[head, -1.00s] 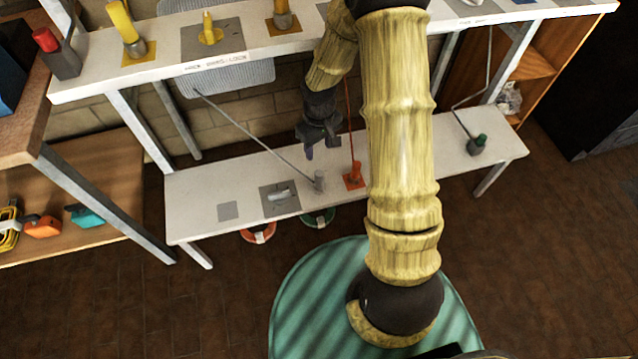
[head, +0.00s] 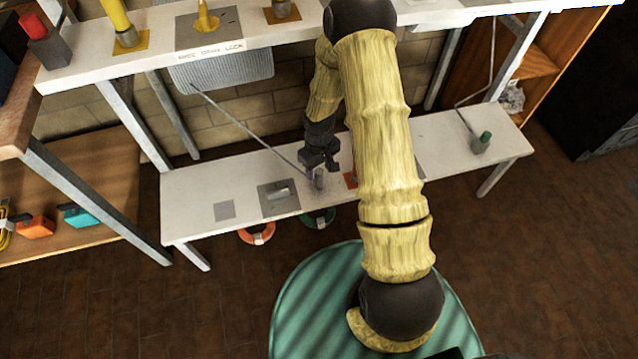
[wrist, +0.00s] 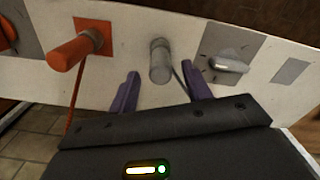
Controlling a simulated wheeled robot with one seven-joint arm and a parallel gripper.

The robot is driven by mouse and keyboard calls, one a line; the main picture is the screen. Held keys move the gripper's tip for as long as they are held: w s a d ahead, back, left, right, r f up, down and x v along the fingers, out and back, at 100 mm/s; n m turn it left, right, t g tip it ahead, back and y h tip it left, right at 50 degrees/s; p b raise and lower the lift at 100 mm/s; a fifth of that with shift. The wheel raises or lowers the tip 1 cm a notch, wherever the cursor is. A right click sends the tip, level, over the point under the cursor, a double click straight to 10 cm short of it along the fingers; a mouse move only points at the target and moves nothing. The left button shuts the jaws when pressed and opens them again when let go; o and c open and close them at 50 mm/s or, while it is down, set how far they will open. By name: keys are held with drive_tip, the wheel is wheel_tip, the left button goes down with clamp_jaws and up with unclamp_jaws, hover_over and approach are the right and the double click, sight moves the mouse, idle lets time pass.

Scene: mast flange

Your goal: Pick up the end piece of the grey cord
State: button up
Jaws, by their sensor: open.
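The grey cord (head: 250,131) runs slantwise from under the upper shelf down to its grey cylindrical end piece (head: 319,180) on the lower white bench. In the wrist view the end piece (wrist: 160,62) stands beyond the fingertips, between their lines. My gripper (head: 317,168) is just above and beside the end piece in the head view. Its two purple fingers are apart and empty in the wrist view (wrist: 162,88). I cannot tell whether a finger touches the end piece.
An orange end piece (wrist: 80,48) on an orange plate is to the left in the wrist view. A plate with a grey lever (head: 279,194) and a bare grey plate (head: 224,210) lie on the bench (head: 190,222). A green-topped piece (head: 482,142) is at the right.

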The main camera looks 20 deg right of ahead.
sight(319, 178)
drive_tip(key=shift+f, duration=0.1)
wheel_tip(319, 178, down, 6)
drive_tip(key=shift+r+b, duration=0.2)
drive_tip(key=shift+b, duration=0.7)
drive_tip(key=c, duration=1)
